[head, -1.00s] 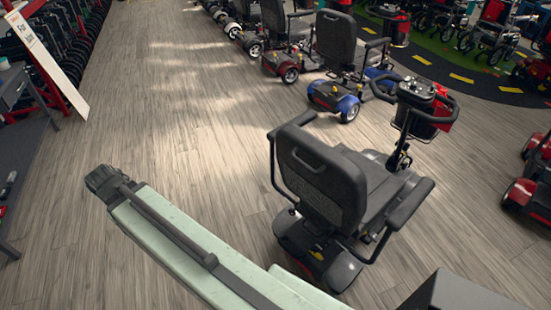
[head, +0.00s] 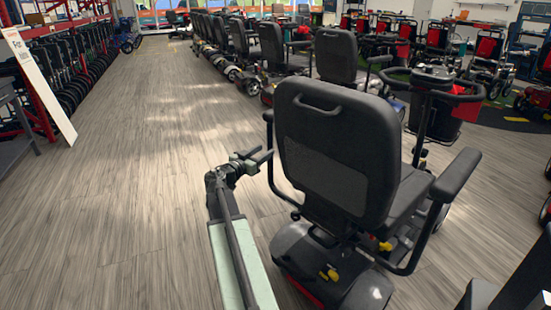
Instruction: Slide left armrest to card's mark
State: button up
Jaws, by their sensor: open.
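The nearest scooter has a black seat (head: 335,140) with its back to me. Its left armrest (head: 268,116) shows only as a short dark end and a bent tube beside the backrest; the backrest hides the rest. My gripper (head: 256,158) is open and empty, just left of the armrest's tube. I cannot tell whether a finger touches the tube. The right armrest (head: 456,174) is in plain view on the other side. I can make out no card or mark on the scooter.
Clear wood floor (head: 130,190) lies to the left. A row of scooters (head: 245,45) runs away behind the nearest one. The scooter's rear cover (head: 325,262) juts toward me. A white sign board (head: 38,85) leans by a red rack at the far left.

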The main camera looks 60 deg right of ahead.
jog(key=shift+d+r, duration=0.1)
jog(key=shift+d, duration=0.1)
jog(key=d, duration=0.7)
jog(key=shift+s+d, duration=0.2)
jog(key=shift+s, duration=0.05)
grip_shut()
jog(key=shift+s, duration=0.1)
dwell(0.9)
